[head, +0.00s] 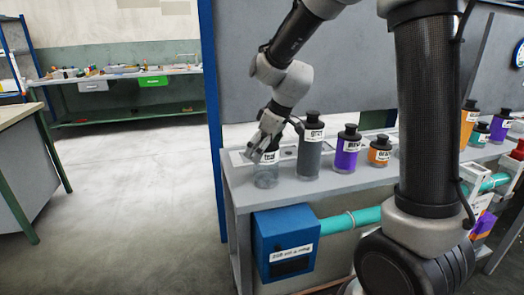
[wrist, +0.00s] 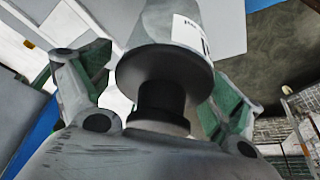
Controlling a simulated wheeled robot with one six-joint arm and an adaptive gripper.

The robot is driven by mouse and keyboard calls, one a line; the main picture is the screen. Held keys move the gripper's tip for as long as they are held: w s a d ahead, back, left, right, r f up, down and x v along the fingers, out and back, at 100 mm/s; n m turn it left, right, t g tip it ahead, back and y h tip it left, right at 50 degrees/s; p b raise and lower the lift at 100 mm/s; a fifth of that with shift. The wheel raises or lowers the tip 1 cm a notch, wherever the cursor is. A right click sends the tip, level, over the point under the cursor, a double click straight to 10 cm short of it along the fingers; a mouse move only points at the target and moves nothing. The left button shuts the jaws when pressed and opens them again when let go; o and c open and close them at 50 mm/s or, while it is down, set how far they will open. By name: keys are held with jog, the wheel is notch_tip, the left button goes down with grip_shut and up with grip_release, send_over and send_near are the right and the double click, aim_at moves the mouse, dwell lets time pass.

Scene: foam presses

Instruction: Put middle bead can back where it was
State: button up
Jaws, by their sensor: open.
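A row of bead cans with black caps stands on the grey bench. My gripper (head: 262,142) is over the leftmost can (head: 267,174), a see-through grey one with a white label, and hides its cap. In the wrist view a grey can (wrist: 178,75) with a black cap sits between the fingers of my gripper (wrist: 155,75). The fingers are open, one on either side of it. To the right stand a tall grey can (head: 310,155), a purple can (head: 345,158) and a small orange can (head: 379,157), all upright. I cannot tell which can is the middle one.
The grey bench (head: 240,188) carries a blue box (head: 285,235) with a teal pipe on its front. More cans stand farther right, partly behind my column. A blue post (head: 211,110) rises left of the bench. The floor at left is clear.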

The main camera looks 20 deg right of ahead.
jog(key=v, duration=1.1)
jog(key=shift+s+d+r, duration=0.1)
jog(key=shift+s+r, duration=0.05)
jog(key=shift+r, duration=0.25)
jog(key=shift+s+d, duration=0.15)
jog(key=s+d+m+h, duration=0.1)
jog(key=s+d+m, duration=0.2)
jog(key=s, duration=0.5)
jog(key=s+d+m+h, duration=0.1)
jog(key=s+d+m, duration=0.2)
jog(key=s+d, duration=0.2)
jog(key=s+d+m+t+h, duration=0.1)
jog(key=s+d+m, duration=0.2)
jog(key=s, duration=0.8)
jog(key=shift+d+f, duration=0.35)
jog(key=shift+d, duration=0.4)
